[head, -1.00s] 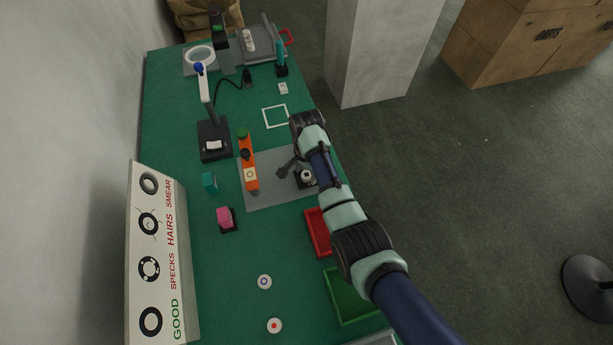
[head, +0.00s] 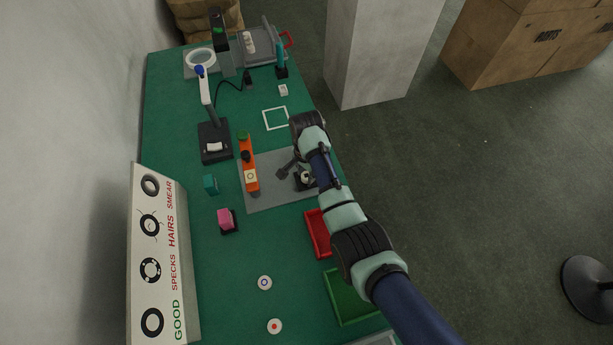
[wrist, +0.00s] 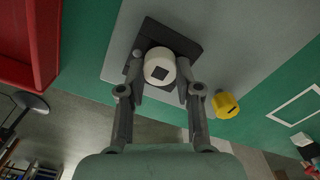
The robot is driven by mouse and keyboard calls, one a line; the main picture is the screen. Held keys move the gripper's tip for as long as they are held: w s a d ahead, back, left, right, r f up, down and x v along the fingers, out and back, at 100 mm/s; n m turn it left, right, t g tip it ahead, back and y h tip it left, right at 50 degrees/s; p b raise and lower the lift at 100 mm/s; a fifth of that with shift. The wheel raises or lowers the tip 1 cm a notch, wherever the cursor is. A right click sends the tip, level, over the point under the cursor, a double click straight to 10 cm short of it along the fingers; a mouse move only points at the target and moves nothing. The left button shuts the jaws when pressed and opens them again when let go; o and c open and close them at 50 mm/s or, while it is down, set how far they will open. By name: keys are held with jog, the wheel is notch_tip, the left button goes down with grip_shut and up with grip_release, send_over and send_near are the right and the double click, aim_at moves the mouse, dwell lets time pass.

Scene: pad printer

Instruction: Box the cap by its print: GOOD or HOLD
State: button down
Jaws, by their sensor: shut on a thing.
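My gripper (wrist: 160,73) is shut on the cap, one finger on each side. In the head view my gripper (head: 294,169) is low over the grey mat (head: 276,191), and the cap (head: 306,176) shows partly beside it. A red box (head: 318,234) and a green box (head: 349,299) stand on the near right of the table. I cannot see any ring print on the cap.
An orange device (head: 249,165) stands left of my gripper. A yellow piece (wrist: 225,105) lies beside the fixture. A sample board (head: 158,260) shows GOOD, SPECKS, HAIRS and SMEAR prints.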

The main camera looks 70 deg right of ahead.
aim_at(306, 175)
jog(key=shift+r+p, duration=3.15)
jog(key=shift+r, duration=0.05)
